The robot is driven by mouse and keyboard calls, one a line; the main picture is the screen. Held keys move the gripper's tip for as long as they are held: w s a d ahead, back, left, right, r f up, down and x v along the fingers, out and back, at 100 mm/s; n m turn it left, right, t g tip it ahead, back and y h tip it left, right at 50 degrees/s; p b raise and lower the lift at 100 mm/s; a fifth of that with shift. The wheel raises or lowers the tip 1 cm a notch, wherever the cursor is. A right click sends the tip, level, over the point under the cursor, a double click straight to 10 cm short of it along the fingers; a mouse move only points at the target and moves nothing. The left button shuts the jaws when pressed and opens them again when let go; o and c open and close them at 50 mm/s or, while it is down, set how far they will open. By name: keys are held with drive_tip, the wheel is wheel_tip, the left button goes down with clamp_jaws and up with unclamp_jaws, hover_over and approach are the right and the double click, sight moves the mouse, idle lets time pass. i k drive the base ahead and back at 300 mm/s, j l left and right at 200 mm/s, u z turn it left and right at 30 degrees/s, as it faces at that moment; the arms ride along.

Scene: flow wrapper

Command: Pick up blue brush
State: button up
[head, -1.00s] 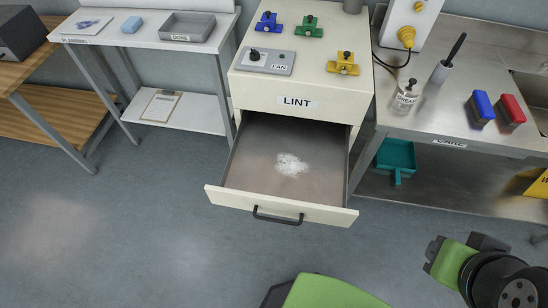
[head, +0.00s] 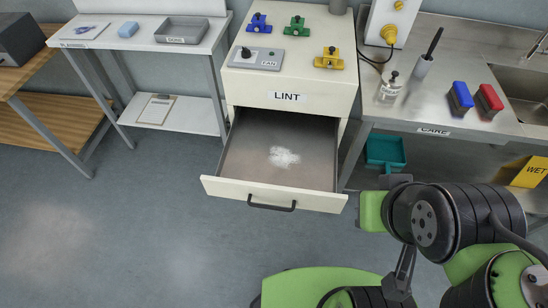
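The blue brush (head: 460,98) stands on the steel counter at the right, just left of a red brush (head: 488,101). It has a blue top and a dark lower part. My arm reaches in from the lower right, in front of the counter and well below the brush. The end of my arm (head: 398,182) shows only in part, near the counter's front edge. Its fingertips cannot be made out clearly, and nothing is seen held. The brush is apart from my arm.
The lint drawer (head: 240,192) stands open with white lint (head: 284,157) inside. On the steel counter (head: 425,108) are a clear pump bottle (head: 389,89) and a dark-handled tool in a holder (head: 423,66). A sink (head: 525,95) lies to the right. A teal dustpan (head: 385,150) is below.

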sight(464, 100)
drive_tip(key=i+l, duration=0.2)
drive_tip(key=l, duration=0.15)
drive_tip(key=i+l+u, duration=0.1)
drive_tip(key=i+l, duration=0.35)
drive_tip(key=l, duration=0.25)
drive_tip(key=i+l+u, duration=0.15)
drive_tip(key=l, duration=0.2)
drive_tip(key=i+l, duration=0.25)
drive_tip(key=l+u, duration=0.05)
drive_tip(key=l, duration=0.05)
